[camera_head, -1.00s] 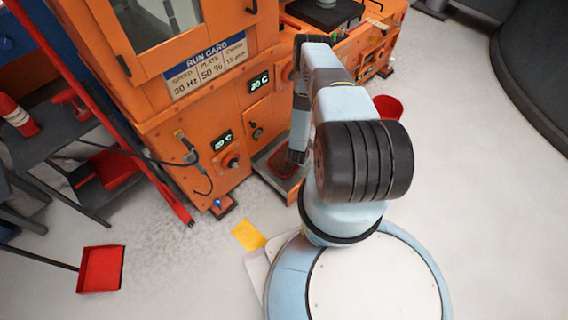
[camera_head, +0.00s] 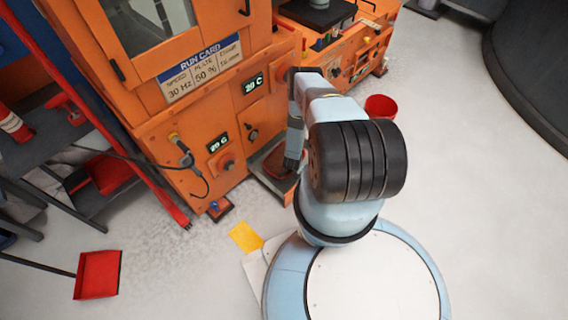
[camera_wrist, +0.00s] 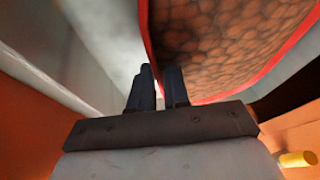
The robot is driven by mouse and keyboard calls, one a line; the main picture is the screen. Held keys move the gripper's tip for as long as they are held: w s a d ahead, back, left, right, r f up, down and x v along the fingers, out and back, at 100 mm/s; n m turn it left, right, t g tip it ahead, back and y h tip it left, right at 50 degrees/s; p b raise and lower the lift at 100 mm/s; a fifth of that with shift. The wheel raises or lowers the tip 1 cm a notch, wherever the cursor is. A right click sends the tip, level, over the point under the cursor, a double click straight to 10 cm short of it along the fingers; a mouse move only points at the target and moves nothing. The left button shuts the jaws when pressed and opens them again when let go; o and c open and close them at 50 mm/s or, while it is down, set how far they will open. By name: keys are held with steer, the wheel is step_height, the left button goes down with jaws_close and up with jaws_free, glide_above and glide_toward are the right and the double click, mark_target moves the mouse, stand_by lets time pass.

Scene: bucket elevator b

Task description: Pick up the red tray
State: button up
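The red tray shows in the wrist view as a thin red rim (camera_wrist: 144,25) around a brown, pebble-like fill. In the head view, a shallow tray with reddish-brown contents (camera_head: 277,165) at the foot of the orange machine appears to be the same one, partly hidden by my arm. My gripper (camera_head: 291,164) points down at this tray. In the wrist view its two dark fingers (camera_wrist: 160,82) are close together with a narrow gap, at the tray's near corner. I cannot tell whether they touch or hold the rim.
The orange machine (camera_head: 190,120) stands close behind my gripper. A red bucket (camera_head: 381,107) is on the floor to the right. A red dustpan (camera_head: 97,275) and a yellow sheet (camera_head: 245,237) lie on the floor at left. A dark shelf (camera_head: 50,150) stands far left.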

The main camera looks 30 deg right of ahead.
steer(key=shift+x, duration=1.65)
steer(key=shift+s, duration=0.1)
jaws_close()
steer(key=shift+s+a, duration=0.1)
